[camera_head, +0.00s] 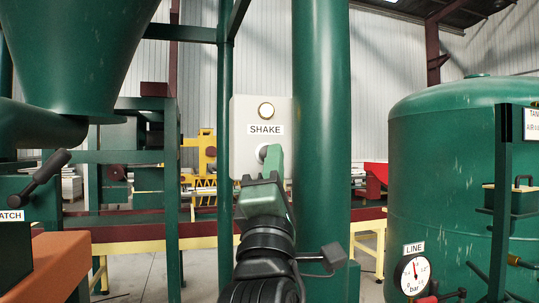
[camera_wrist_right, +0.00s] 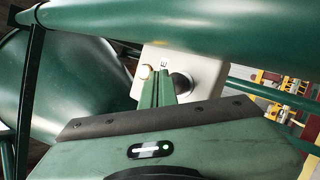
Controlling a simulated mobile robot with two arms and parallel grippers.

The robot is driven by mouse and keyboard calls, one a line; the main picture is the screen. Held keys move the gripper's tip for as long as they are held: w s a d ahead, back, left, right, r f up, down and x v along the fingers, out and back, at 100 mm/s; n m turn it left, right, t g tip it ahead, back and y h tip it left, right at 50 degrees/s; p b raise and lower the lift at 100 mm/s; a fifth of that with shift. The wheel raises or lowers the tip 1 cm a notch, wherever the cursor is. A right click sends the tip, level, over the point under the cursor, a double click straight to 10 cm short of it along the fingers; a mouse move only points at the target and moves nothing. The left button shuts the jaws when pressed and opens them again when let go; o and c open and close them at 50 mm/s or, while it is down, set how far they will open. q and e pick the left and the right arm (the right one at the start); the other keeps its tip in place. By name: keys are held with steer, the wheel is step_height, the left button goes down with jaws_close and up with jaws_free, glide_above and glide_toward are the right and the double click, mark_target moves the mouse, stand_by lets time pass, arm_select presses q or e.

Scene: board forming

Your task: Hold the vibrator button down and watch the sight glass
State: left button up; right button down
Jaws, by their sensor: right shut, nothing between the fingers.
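A pale control box (camera_head: 240,140) labelled SHAKE stands beside a thick green column, with a round cream lamp (camera_head: 266,110) above the label. The round button (camera_head: 262,152) below the label is partly covered by my right gripper (camera_head: 273,152). That gripper is shut and empty, its fingertips at the button's right side. In the right wrist view the shut fingers (camera_wrist_right: 159,74) reach to the box (camera_wrist_right: 205,75), with the dark button (camera_wrist_right: 182,84) just beside them. I cannot tell whether they press it. No sight glass can be made out. My left gripper is out of view.
A green hopper (camera_head: 80,50) hangs at upper left, above a lever (camera_head: 40,180) by a partly cut-off label. The thick green column (camera_head: 322,100) stands just right of the box. A green tank (camera_head: 440,170) with a LINE gauge (camera_head: 412,274) is at right.

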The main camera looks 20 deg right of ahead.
steer(key=shift+w, duration=0.15)
steer(key=shift+w, duration=0.25)
steer(key=shift+w, duration=0.5)
stand_by(2.4)
steer(key=shift+s, duration=0.2)
stand_by(1.7)
steer(key=shift+s, duration=0.7)
steer(key=s+p, duration=0.1)
steer(key=s, duration=0.4)
stand_by(0.5)
